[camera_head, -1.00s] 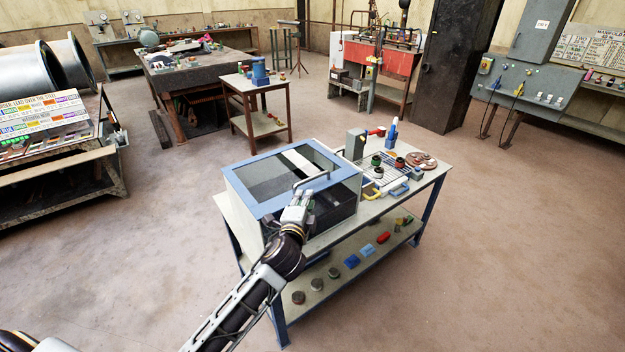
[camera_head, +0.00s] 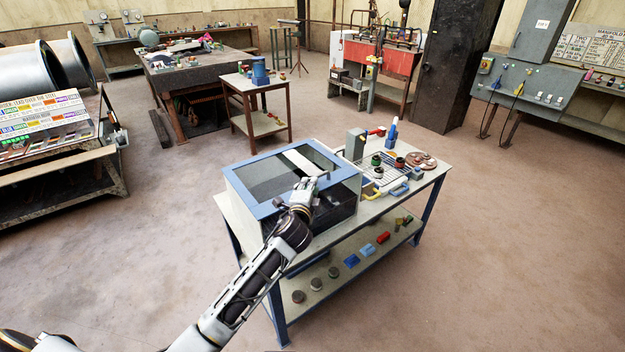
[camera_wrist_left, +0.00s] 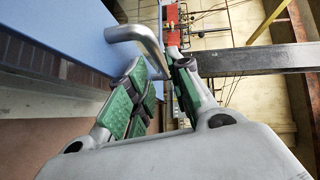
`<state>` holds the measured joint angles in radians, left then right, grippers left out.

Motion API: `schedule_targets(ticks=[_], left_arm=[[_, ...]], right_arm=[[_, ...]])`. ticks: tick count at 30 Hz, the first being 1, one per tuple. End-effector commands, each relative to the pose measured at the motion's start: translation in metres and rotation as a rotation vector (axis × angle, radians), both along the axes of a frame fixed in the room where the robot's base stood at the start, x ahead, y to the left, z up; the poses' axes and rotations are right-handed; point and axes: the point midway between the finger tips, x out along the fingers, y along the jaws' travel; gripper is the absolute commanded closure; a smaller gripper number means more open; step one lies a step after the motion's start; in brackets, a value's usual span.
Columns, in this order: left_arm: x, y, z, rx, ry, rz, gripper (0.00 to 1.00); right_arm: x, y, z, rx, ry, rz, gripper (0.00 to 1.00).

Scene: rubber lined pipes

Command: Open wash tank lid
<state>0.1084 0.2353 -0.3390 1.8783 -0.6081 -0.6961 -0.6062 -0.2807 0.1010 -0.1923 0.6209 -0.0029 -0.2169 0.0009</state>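The wash tank (camera_head: 312,212) is a blue-framed box with dark clear sides on the workbench. Its lid (camera_head: 239,184), a blue frame around a dark window, lies closed on top. A bent metal lid handle (camera_head: 324,176) stands at its right front edge; it also shows in the left wrist view (camera_wrist_left: 137,35). My left gripper (camera_head: 310,186) is at this handle. In the wrist view, its green-padded fingers (camera_wrist_left: 160,72) lie on both sides of the bar. Whether both pads press on it is unclear. My right gripper is out of view.
The blue-legged workbench (camera_head: 425,185) carries the tank, with cups, a rack and a bottle (camera_head: 392,135) right of it. Its lower shelf (camera_head: 330,284) holds several small parts. A small side table (camera_head: 238,82) stands behind. The floor at right is clear.

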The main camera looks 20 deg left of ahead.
Motion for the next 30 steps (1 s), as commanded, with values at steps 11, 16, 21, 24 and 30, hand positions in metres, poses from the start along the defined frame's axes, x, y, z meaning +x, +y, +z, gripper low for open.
schedule_targets(ticks=[11,16,21,24,30], left_arm=[[0.035,0.004,-0.005,0.000,0.000,0.001,0.79],[0.047,0.005,-0.006,-0.001,-0.001,0.000,0.79],[0.054,0.006,-0.008,-0.001,-0.001,0.000,0.79],[0.056,0.006,-0.008,-0.001,0.000,0.000,0.79],[0.056,0.006,-0.008,0.000,0.000,0.000,0.79]], right_arm=[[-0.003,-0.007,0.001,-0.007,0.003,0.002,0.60],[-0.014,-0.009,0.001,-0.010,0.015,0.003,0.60],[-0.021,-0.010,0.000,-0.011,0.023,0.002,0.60],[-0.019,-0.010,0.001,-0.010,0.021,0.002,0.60],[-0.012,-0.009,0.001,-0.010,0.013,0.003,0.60]])
